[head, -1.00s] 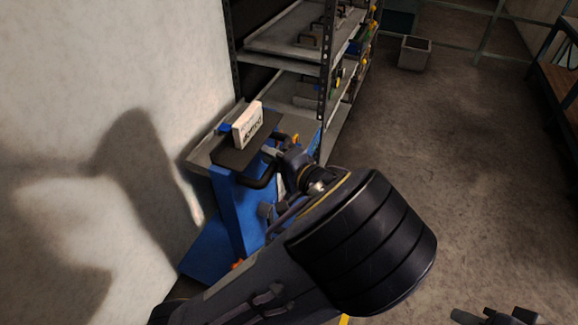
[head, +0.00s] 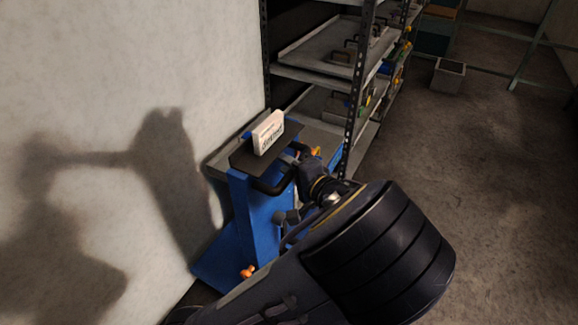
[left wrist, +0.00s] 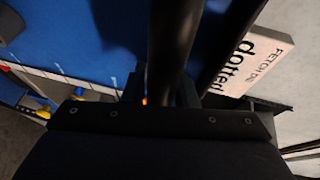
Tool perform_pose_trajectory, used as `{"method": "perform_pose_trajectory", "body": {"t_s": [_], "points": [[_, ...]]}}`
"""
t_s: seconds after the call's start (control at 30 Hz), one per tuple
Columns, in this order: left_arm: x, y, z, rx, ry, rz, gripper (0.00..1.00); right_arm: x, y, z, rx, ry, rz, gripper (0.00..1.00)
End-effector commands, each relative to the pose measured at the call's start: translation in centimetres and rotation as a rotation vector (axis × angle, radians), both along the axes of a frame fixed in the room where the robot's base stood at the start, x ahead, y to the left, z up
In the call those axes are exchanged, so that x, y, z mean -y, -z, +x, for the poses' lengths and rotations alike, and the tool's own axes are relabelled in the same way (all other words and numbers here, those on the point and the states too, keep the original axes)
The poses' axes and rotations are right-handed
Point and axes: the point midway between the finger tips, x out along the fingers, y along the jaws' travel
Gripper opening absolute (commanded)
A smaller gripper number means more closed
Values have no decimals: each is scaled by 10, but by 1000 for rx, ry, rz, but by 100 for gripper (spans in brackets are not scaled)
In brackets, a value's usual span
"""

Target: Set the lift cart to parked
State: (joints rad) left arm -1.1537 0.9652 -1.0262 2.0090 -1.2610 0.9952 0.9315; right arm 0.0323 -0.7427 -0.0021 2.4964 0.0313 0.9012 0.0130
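The lift cart (head: 252,225) is blue and stands upright against the pale wall in the head view. It has a dark top and a black bent handle (head: 268,188) on the side facing me. A white sign block (head: 269,132) with dark print stands on the top; it also shows in the left wrist view (left wrist: 252,62). My left gripper (head: 297,173) is at the handle. In the left wrist view the black handle bar (left wrist: 172,45) runs between the fingers (left wrist: 163,92), which look closed on it. My right gripper is out of view.
A metal shelf rack (head: 357,100) with trays of parts stands just behind the cart. A small orange part (head: 247,271) sits low on the cart. A grey bin (head: 448,76) stands farther back. The concrete floor (head: 500,170) at the right is clear.

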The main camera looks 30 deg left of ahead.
Motion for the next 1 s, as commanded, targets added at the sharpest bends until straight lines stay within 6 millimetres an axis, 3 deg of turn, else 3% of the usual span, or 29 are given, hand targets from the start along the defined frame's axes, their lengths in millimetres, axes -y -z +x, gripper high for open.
{"method": "perform_pose_trajectory", "body": {"t_s": [0.17, 0.6, 1.0], "points": [[6, -3, -3, 4, 0, 2, 29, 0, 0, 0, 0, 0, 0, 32], [66, -13, -30, 2, 2, 0, 29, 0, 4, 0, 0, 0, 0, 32], [71, -14, -33, 0, 0, 1, 29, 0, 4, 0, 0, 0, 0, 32]]}}
